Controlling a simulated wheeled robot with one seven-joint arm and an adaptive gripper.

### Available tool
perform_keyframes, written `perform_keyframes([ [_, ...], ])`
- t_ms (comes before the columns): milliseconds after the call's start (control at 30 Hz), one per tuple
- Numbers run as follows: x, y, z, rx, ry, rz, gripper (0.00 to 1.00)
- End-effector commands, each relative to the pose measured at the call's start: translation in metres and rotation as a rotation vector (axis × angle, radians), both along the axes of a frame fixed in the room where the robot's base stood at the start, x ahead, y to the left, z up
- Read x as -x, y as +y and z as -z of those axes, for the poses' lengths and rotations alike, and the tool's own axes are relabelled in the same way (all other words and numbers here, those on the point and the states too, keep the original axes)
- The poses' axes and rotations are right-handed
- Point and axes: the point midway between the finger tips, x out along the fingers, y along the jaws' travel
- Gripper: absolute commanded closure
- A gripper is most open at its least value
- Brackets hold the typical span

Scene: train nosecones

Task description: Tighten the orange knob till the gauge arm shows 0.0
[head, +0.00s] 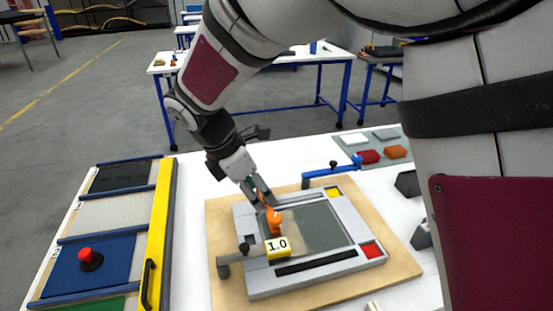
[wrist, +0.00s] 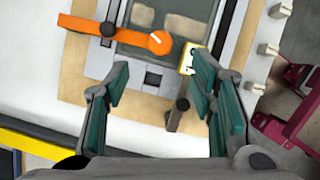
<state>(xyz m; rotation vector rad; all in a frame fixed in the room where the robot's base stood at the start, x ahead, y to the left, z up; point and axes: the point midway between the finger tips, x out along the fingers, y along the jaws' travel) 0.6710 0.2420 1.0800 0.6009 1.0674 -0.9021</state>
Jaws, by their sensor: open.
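The orange knob (head: 273,222) stands on a grey framed device at its near left part, close to my gripper (head: 260,194). In the wrist view the orange part (wrist: 120,33) is a long bar with a rounded end bearing a white mark. A yellow tag (head: 278,248) beside the knob reads 1.0; it also shows partly in the wrist view (wrist: 188,58). My gripper (wrist: 160,66) is open and empty in the wrist view, its fingers spread apart, with the rounded end ahead between the fingertip lines. Contact with the knob cannot be told.
The device sits on a wooden board (head: 225,285) on a white table. A blue lever (head: 330,171) stands behind it, a grey clamp (head: 235,258) at its near left. A yellow-edged panel (head: 165,220) with a red button (head: 88,257) lies left. Coloured blocks (head: 368,156) lie back right.

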Motion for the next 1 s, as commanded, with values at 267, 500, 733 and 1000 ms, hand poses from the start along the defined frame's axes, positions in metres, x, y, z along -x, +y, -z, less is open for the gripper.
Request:
perform_keyframes([
  [267, -0.010, -0.019, 0.052, 0.002, 0.004, 0.002, 0.50],
  [500, -0.017, -0.030, 0.083, 0.001, 0.001, 0.002, 0.50],
  [733, -0.020, -0.033, 0.093, -0.001, 0.000, 0.002, 0.50],
  [1000, -0.020, -0.033, 0.093, -0.001, 0.000, 0.002, 0.59],
])
